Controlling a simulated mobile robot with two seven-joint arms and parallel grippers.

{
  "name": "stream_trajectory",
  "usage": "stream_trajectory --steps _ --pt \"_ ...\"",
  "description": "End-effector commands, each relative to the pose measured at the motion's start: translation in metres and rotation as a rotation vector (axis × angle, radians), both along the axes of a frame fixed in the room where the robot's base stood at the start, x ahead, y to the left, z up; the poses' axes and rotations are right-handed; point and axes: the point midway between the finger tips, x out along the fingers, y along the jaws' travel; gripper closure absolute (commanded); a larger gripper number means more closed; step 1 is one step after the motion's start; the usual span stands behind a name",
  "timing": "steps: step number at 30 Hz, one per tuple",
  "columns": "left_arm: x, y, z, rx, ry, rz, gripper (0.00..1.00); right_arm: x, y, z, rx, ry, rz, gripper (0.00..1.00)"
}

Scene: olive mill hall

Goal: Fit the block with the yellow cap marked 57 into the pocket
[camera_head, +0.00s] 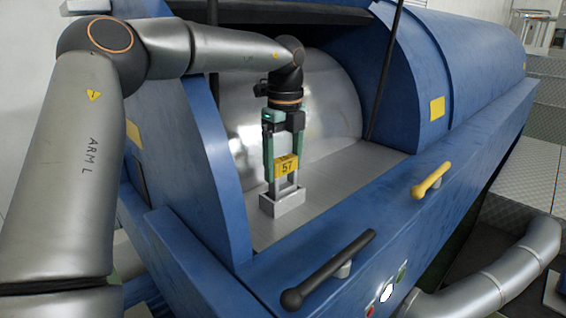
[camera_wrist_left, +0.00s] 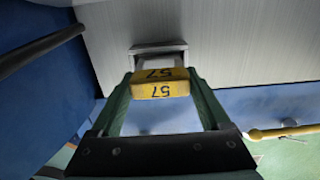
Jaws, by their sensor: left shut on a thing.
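The block with the yellow cap marked 57 (camera_head: 286,166) is upright between the fingers of my left gripper (camera_head: 284,160), which is shut on it. The yellow cap (camera_wrist_left: 160,83) also shows in the left wrist view, between the green fingers of my left gripper (camera_wrist_left: 160,88). The pocket (camera_head: 283,204) is a small grey box-like holder on the metal shelf, directly below the block. Its rim shows beyond the cap in the left wrist view (camera_wrist_left: 158,47). The block's lower end meets the pocket's opening in the picture; I cannot tell how deep it sits. My right gripper is not in view.
The grey shelf (camera_head: 335,190) lies inside the blue machine housing, before a shiny metal drum (camera_head: 335,105). A black handle (camera_head: 328,270) and a yellow handle (camera_head: 431,180) stand on the front ledge. The shelf is clear right of the pocket.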

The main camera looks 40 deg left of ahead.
Motion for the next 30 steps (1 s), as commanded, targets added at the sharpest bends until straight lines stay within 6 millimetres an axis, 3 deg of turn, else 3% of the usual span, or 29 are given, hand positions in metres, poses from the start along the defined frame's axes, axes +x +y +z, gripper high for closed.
stream_trajectory --steps 18,19,24,30 --pt "-0.001 0.002 -0.02 -0.004 0.007 0.005 0.91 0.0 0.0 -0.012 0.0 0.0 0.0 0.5" --pt "-0.001 0.002 -0.02 -0.005 0.007 0.005 0.18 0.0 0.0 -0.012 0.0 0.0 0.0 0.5" --pt "-0.002 0.002 -0.02 -0.005 0.009 0.006 0.0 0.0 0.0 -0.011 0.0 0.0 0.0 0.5" --pt "-0.002 0.003 -0.022 -0.006 0.013 0.006 0.0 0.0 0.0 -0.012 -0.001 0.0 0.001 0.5"
